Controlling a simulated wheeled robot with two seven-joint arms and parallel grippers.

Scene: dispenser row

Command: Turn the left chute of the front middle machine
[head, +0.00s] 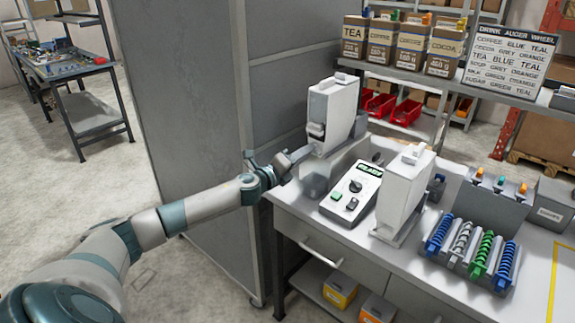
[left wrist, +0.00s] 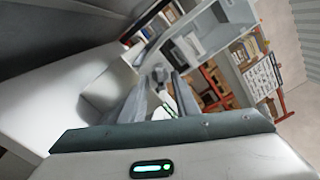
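A tall white dispenser machine (head: 335,108) stands at the back left of the bench, with a small grey spout-like part (head: 316,131) low on its front. A second white machine (head: 404,188) stands nearer, right of the control box. My left gripper (head: 299,157) is just left of the back machine's lower front; whether it touches is unclear. In the left wrist view, my left gripper's fingers (left wrist: 160,84) are apart, with a small round grey part (left wrist: 159,73) at or just beyond their tips. Which machine is the front middle one is unclear. My right gripper is out of view.
A control box (head: 350,196) with a green button and dark knobs sits between the machines. A rack of blue, grey and green coils (head: 472,256) lies to the right. A grey cabinet (head: 185,130) stands close behind my left arm. A label board (head: 503,60) is on the back shelf.

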